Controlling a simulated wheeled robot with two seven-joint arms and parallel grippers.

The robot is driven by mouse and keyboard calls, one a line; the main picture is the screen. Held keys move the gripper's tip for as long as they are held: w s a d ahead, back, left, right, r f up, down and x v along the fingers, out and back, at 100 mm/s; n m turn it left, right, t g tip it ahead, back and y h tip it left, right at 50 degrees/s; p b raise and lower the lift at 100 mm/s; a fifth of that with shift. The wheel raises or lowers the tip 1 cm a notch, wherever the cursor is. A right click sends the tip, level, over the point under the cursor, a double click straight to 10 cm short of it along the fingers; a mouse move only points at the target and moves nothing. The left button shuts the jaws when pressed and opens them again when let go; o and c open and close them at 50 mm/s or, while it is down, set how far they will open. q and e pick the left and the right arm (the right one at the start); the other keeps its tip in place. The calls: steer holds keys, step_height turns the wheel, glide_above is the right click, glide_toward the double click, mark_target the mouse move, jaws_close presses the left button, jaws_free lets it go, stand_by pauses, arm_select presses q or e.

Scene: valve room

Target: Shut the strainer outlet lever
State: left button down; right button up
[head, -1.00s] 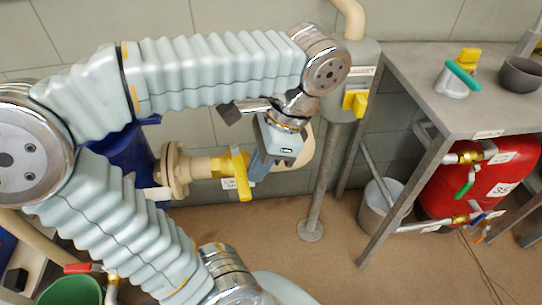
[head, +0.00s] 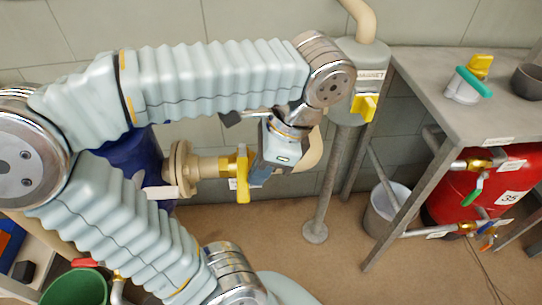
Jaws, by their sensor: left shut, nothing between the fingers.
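The yellow lever (head: 243,178) sits on a brass valve (head: 212,167) beside a beige flange on a dark blue vessel (head: 138,160). I take this to be the strainer outlet lever; its tag is mostly covered. The lever stands nearly upright in the picture, across the line of the brass pipe. My left gripper (head: 258,178) is shut with nothing in it. Its fingertips are close against the lever's right side; I cannot tell whether they touch. My right gripper is not in view.
A grey post with another yellow handle (head: 364,107) stands to the right of my gripper. A grey bench (head: 450,105) holds a green-and-yellow fitting and a dark bowl. Under it are a red tank (head: 510,185) and a bucket (head: 385,208). A green bucket (head: 72,289) is at lower left.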

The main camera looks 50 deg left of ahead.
arm_select(q)
steer(key=w+d+r, duration=0.5)
steer(key=w+r, duration=0.1)
steer(key=r, duration=0.3)
steer(key=shift+r+p, duration=0.15)
steer(key=shift+p, duration=0.15)
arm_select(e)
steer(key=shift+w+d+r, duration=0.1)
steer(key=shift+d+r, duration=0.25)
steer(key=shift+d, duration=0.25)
